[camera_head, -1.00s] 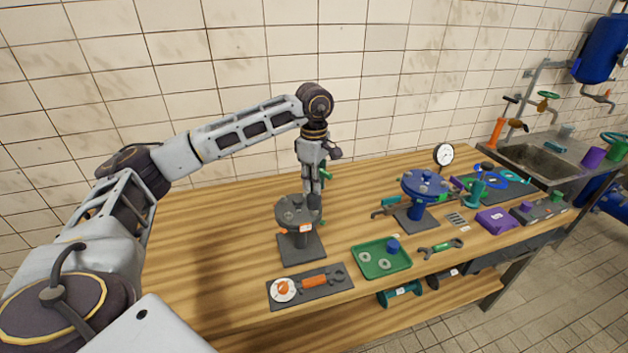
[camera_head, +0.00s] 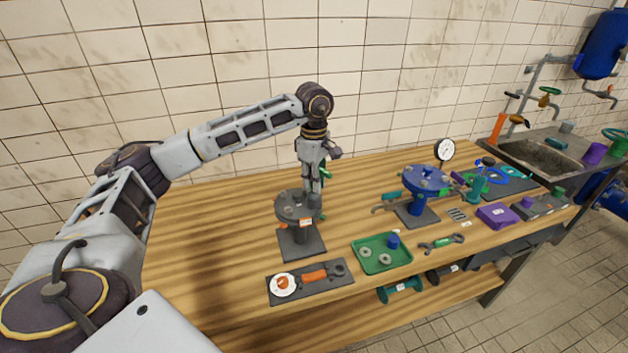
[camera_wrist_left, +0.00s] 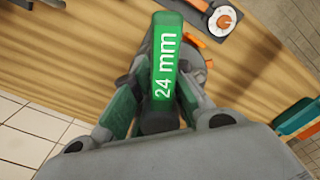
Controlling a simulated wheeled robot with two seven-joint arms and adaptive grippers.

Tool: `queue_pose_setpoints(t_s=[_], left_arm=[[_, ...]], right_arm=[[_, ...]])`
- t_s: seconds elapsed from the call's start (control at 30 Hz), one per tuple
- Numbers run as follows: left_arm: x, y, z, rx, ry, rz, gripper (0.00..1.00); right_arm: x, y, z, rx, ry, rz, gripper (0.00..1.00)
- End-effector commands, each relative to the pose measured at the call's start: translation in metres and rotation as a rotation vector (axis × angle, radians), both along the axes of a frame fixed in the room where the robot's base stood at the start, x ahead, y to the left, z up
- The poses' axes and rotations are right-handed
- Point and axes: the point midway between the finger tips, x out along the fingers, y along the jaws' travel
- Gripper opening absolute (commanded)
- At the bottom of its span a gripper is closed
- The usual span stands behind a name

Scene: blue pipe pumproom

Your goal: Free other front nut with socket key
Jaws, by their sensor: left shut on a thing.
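My left gripper (camera_head: 315,180) is shut on the green socket key (camera_wrist_left: 165,70), whose handle reads "24 mm" in the left wrist view. The key hangs upright below the gripper, its lower end at the right rim of the grey flange stand (camera_head: 297,206). Whether the socket sits around a nut there is hidden. Other bolt heads or nuts show on top of the grey flange, too small to tell apart. A blue flange stand (camera_head: 428,179) with several bolts stands further right. My right gripper is not in view.
A dark mat with an orange-handled wrench and a round dial (camera_head: 283,286) lies in front. A green tray (camera_head: 402,258) holds washers and a blue part. A wrench (camera_head: 441,243), purple box (camera_head: 497,216) and gauge (camera_head: 444,149) are right. The table left of the flange is clear.

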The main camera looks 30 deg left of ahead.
Motion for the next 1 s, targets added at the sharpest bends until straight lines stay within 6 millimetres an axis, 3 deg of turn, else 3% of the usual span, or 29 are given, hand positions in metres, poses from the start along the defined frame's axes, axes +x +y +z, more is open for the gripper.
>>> queue_pose_setpoints(t_s=[0.67,1.0], left_arm=[[0.0001,-0.0001,-0.0097,-0.001,-0.002,0.003,0.00],[0.0005,-0.0004,-0.0107,-0.002,-0.001,0.160,0.00]], right_arm=[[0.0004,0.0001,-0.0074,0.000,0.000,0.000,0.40],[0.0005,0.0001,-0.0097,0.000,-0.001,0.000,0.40]])
